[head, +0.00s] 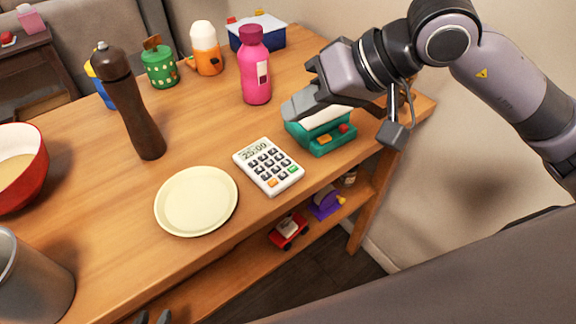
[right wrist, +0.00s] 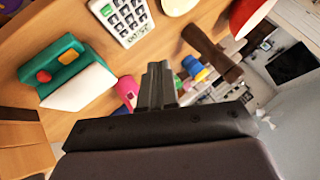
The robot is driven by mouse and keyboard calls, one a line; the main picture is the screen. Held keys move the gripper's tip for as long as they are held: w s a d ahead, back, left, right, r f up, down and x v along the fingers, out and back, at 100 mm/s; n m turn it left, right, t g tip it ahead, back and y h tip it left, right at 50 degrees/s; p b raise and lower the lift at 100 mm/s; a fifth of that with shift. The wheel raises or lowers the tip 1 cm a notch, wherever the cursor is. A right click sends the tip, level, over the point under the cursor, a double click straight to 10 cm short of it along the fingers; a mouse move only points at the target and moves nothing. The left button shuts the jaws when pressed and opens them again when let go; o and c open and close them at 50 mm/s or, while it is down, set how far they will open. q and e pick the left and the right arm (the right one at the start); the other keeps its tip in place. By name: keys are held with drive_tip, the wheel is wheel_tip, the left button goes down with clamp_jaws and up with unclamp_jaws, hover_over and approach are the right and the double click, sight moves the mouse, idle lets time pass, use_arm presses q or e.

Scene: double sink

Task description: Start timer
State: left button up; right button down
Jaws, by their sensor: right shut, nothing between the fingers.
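The timer is a white keypad device (head: 268,166) lying on the wooden table, its display reading 25:00. It has dark keys, an orange button (head: 272,183) and a green button (head: 293,169) along its front edge. In the right wrist view the timer (right wrist: 124,17) is at the top, left of the fingers. My right gripper (head: 291,106) is shut and empty, above the table behind and right of the timer, apart from it. Its closed fingers show in the right wrist view (right wrist: 157,84). Only dark tips of my left gripper (head: 153,317) show at the bottom edge.
A cream plate (head: 196,201) lies left of the timer. A teal toy (head: 325,134) is below the right gripper. A pink bottle (head: 255,72) and a dark pepper mill (head: 133,108) stand behind. A red bowl (head: 38,178) and a grey pot (head: 40,285) are at the left.

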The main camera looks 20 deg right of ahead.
sight(293, 169)
idle(0.3)
